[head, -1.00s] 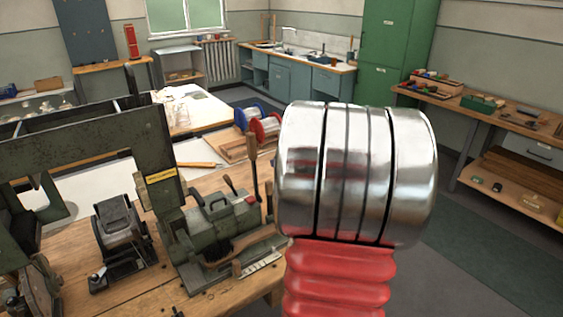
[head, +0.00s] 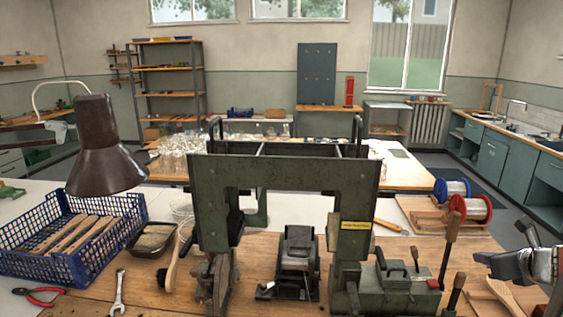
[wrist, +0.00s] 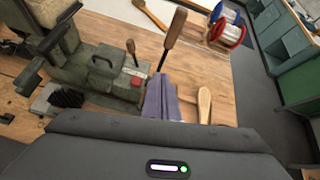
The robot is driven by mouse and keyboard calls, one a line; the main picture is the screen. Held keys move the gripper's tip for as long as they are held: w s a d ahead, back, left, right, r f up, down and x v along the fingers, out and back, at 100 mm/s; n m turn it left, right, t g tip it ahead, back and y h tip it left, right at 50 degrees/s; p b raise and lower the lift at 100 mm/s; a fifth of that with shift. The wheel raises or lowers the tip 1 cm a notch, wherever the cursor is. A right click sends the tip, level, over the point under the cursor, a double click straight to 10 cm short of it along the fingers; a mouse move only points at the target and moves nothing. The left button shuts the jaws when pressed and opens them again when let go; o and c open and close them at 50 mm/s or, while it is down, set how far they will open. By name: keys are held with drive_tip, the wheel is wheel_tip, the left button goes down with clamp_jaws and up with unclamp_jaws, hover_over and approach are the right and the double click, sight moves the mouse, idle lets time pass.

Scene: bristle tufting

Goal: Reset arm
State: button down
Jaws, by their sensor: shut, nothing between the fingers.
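My gripper (head: 482,259) shows at the right edge of the head view, small and partly cut off with the silver wrist behind it. It is shut and empty, above the right end of the wooden bench (head: 420,246).
A green tufting machine (head: 285,172) stands mid-bench, with levers (head: 449,240) near my gripper. Red and blue spools (head: 471,207) sit behind. A blue crate (head: 60,262), a lamp (head: 105,160), pliers (head: 38,294) and a wrench (head: 118,290) are at left. Open floor lies right of the bench.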

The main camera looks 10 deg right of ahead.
drive_tip(key=s+a+f+n+g+y, duration=0.2)
drive_tip(key=s+a+f+n+g, duration=0.1)
drive_tip(key=a+n, duration=0.75)
drive_tip(key=s+a+f+n+g+y, duration=0.1)
drive_tip(key=s+a+f+n+g, duration=0.15)
drive_tip(key=a+n, duration=0.75)
drive_tip(key=s+a+r+n, duration=0.1)
drive_tip(key=s+a+n, duration=0.1)
drive_tip(key=a+n, duration=0.3)
drive_tip(key=s+a+r+n, duration=0.2)
drive_tip(key=a+n, duration=0.4)
drive_tip(key=a, duration=0.5)
drive_tip(key=s+a+r+n, duration=0.1)
drive_tip(key=s+a+n, duration=0.3)
drive_tip(key=a, duration=0.5)
drive_tip(key=shift+r+n, duration=0.35)
drive_tip(key=shift+n, duration=0.4)
drive_tip(key=shift+t, duration=0.25)
